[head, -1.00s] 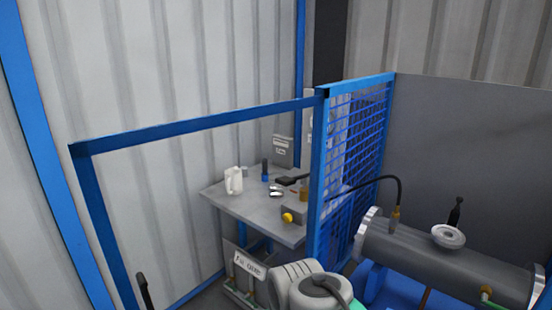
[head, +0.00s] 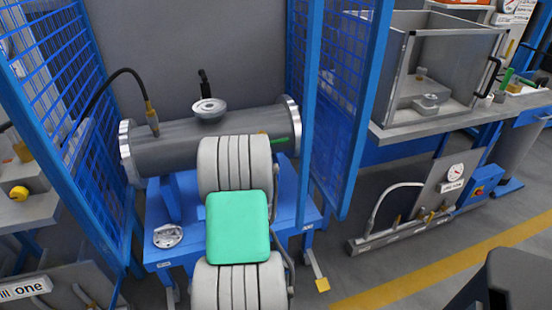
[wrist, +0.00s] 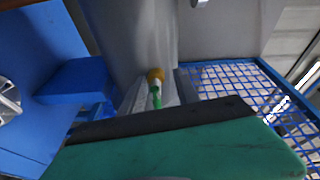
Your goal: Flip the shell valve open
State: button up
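The shell (head: 165,148) is a grey horizontal cylinder with bright end flanges, on a blue stand. Its shell valve shows as a small green handle (head: 278,141) near the right end, partly hidden by my arm. In the wrist view the valve is a brass fitting (wrist: 155,74) with a green handle (wrist: 156,97) pointing toward the camera. A dark-edged green slab, apparently part of my gripper (wrist: 165,135), fills the bottom of the wrist view, just below the handle. I see a gap in the picture but cannot judge contact.
Blue mesh guards (head: 340,120) stand on both sides of the shell. A black hose (head: 100,88) joins its top left, and a round port (head: 208,108) sits on top. A metal disc (head: 168,236) lies on the blue stand. A bench with a boxed enclosure (head: 440,65) is at right.

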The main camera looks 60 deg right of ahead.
aim_at(281, 141)
jog(key=s+d+f+m+g+h+b, duration=0.1)
jog(key=s+d+f+m+h, duration=0.25)
jog(key=s, duration=0.45)
jog(key=shift+y, duration=0.25)
jog(key=x, duration=0.8)
jog(key=shift+s+r, duration=0.1)
jog(key=shift+r, duration=0.15)
jog(key=shift+c, duration=0.4)
grip_shut()
